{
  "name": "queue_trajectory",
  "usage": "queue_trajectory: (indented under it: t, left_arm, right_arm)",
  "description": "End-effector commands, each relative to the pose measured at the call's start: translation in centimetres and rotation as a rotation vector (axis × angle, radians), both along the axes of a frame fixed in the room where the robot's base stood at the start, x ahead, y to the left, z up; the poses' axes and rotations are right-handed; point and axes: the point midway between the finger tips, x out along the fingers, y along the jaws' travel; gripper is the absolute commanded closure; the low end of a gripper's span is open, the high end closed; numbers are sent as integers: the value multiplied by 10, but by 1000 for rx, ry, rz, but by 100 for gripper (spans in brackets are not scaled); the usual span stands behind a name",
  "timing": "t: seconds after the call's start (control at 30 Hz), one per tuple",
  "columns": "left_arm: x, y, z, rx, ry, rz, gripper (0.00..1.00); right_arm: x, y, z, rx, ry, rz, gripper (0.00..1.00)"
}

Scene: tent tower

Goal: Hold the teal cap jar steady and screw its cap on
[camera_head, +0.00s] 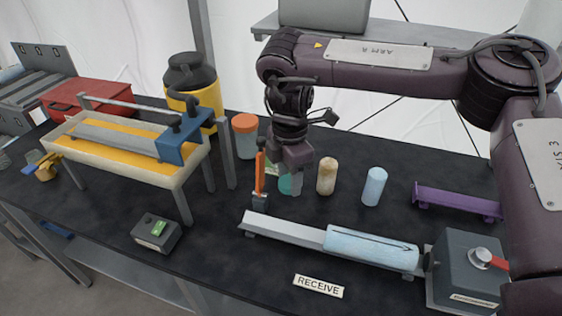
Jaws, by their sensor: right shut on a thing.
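The teal cap jar (290,185) stands toward the middle of the black table, mostly hidden behind and below my right gripper. Only a patch of teal shows, so I cannot tell its cap from its body or how the cap sits. My right gripper (288,170) points down from above and is shut at the teal piece. The fingertips are largely hidden by the wrist. My left gripper is not in view.
An orange upright piece (259,174) stands close left of the gripper. An orange-capped jar (245,135), a tan cylinder (327,177) and a pale blue cylinder (374,187) stand nearby. A rail with a blue roll (370,248) lies in front. A yellow-topped frame (120,155) is left.

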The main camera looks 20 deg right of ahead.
Motion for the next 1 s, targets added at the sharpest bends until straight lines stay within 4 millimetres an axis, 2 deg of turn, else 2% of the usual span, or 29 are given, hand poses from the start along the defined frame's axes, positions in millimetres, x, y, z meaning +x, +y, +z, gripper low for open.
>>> queue_trajectory:
  t: [0.03,0.4,0.6,0.8,1.0]
  left_arm:
    - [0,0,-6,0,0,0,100]
    - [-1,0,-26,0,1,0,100]
    - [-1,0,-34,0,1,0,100]
    - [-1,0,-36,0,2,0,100]
    - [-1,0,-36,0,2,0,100]
  right_arm:
    - [-4,-3,-12,-2,3,-119,76]
    - [-25,-23,-65,-30,-12,-1105,76]
    - [-34,-31,-84,-34,-21,-1519,76]
    - [-37,-35,-90,-32,-26,-1715,76]
    - [-37,-35,-91,-32,-27,-1743,76]
